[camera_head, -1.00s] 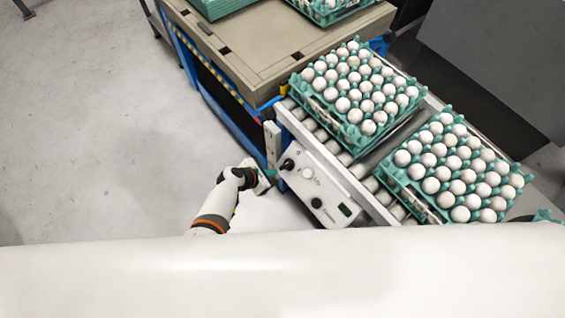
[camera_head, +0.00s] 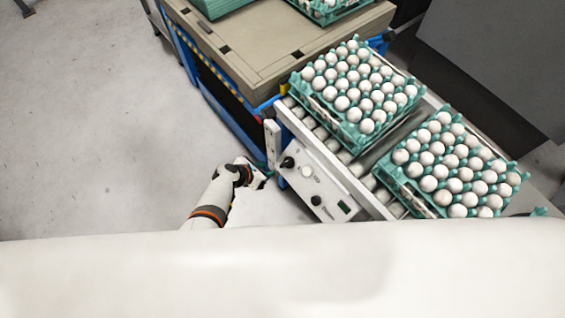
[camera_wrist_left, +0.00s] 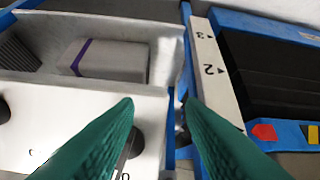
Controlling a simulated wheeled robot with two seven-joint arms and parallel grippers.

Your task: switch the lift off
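The white control panel (camera_head: 318,187) is on the side of the roller conveyor in the head view. It carries a black rotary switch (camera_head: 287,163) at its upper left, a pale button (camera_head: 306,172), another black knob (camera_head: 316,201) and a small dark display (camera_head: 344,207). My left gripper (camera_head: 268,175) is just left of the panel's upper-left end. In the left wrist view its two green fingers (camera_wrist_left: 160,106) are apart with nothing held. My right gripper is not in view.
Two green trays of white eggs (camera_head: 329,116) (camera_head: 416,203) stand on the rollers (camera_head: 341,157). A beige-topped cart (camera_head: 262,62) with a blue frame stands beyond. The floor at left is clear.

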